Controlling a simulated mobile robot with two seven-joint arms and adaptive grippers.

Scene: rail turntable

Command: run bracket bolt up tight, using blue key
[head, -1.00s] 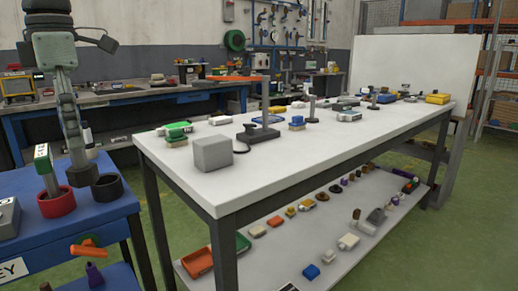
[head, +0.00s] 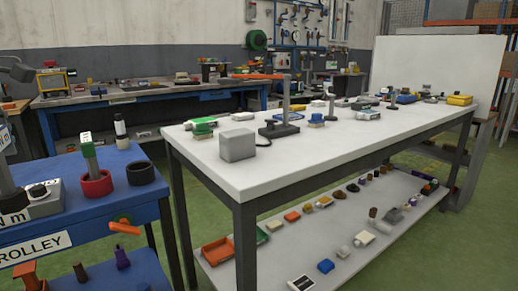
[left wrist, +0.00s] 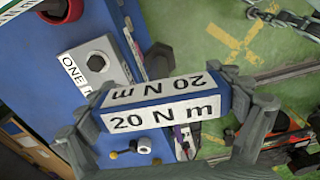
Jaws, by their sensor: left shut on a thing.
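My left gripper (left wrist: 165,108) is shut on the blue key, a blue block (left wrist: 115,124) with white "20 N m" labels on two faces, in the left wrist view. The key's far end is hidden. In the head view a white "N m" label and dark parts cut off at the left edge may belong to the key or gripper; I cannot tell. A green-topped key (head: 89,152) stands in a red ring holder (head: 97,185) on the blue trolley. I cannot pick out the bracket bolt. My right gripper is not in view.
A black ring holder (head: 141,173) stands empty beside the red one. A grey block with a dark hex head (left wrist: 97,62) lies below the gripper. The white table (head: 205,160) carries a grey box (head: 237,145) and a post on a dark base (head: 284,110). Green floor lies between.

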